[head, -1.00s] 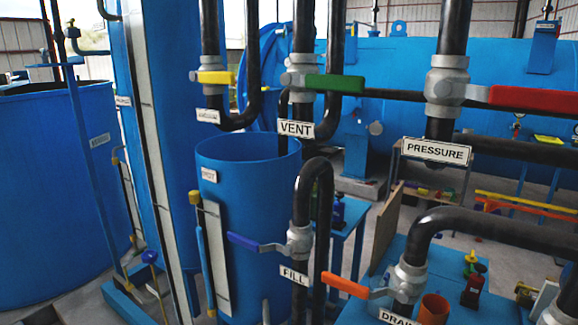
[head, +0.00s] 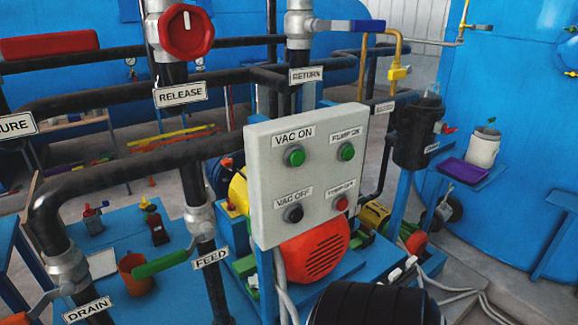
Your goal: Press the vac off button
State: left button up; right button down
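The vac off button (head: 293,213) is a round black button in a grey ring. It sits at the lower left of a light grey control panel (head: 318,180), under its VAC OFF label (head: 293,195). The panel stands upright, slightly right of centre in the head view, and nothing covers the button. The green vac on button (head: 295,157) is directly above it. A green pump on button (head: 346,152) is at the upper right, and a red button (head: 341,203) with a blurred label is at the lower right. Neither gripper is in view.
An orange-red ribbed housing (head: 315,255) is below the panel. Black pipes with a red release valve knob (head: 186,32) and a green feed valve handle (head: 160,264) stand to the left. The space directly before the buttons looks clear.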

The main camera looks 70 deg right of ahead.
aim_at(296, 216)
jog(key=z, duration=2.15)
